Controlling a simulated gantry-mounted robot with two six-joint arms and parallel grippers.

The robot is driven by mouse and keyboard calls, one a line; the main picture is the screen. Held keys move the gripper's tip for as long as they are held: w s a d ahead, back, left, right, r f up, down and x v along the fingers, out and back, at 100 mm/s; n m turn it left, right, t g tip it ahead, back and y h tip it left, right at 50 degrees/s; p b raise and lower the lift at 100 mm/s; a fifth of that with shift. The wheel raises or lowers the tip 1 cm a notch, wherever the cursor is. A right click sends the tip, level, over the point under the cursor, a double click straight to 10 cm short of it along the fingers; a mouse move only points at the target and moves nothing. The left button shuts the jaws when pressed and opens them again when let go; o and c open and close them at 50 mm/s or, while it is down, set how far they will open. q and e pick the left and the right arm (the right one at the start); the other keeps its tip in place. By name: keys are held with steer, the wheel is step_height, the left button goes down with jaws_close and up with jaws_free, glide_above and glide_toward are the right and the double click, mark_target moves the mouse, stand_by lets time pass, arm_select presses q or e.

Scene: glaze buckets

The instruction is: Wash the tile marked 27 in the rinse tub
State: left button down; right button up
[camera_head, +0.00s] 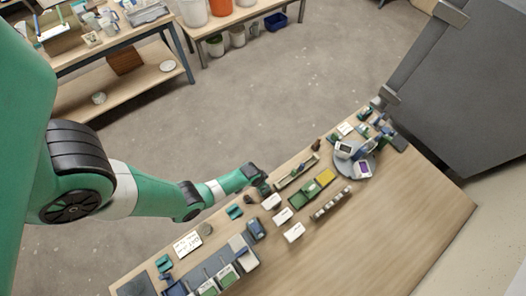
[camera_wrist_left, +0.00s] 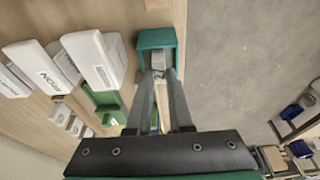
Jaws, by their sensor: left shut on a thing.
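My left gripper (camera_head: 264,188) is over the far edge of the workbench in the head view. In the left wrist view my left gripper (camera_wrist_left: 160,72) is shut on a small pale tile (camera_wrist_left: 158,76) with a dark mark, too small to read surely as 27. The tile is at the mouth of a dark green open box (camera_wrist_left: 146,38); I cannot tell whether it touches the box. I cannot tell which container is the rinse tub. My right gripper is in neither view.
White blocks (camera_wrist_left: 92,60) with dark lettering stand close to the left of my fingers. In the head view green and yellow pieces (camera_head: 325,177), a grey round stand (camera_head: 365,171) and a lettered card (camera_head: 187,243) are on the workbench (camera_head: 400,220). Its near right part is bare.

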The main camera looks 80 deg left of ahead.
arm_select(q)
steer(key=shift+f+b, duration=0.4)
steer(key=shift+r+p, duration=0.4)
steer(key=shift+p, duration=0.05)
stand_by(1.8)
steer(key=shift+f, duration=0.15)
steer(key=shift+f+b, duration=0.25)
steer(key=shift+b, duration=0.1)
steer(key=shift+r, duration=0.1)
steer(key=shift+r+p, duration=0.3)
steer(key=shift+p, duration=0.1)
stand_by(0.3)
steer(key=shift+f, duration=0.15)
steer(key=shift+f+b, duration=0.25)
steer(key=shift+b, duration=0.1)
stand_by(0.5)
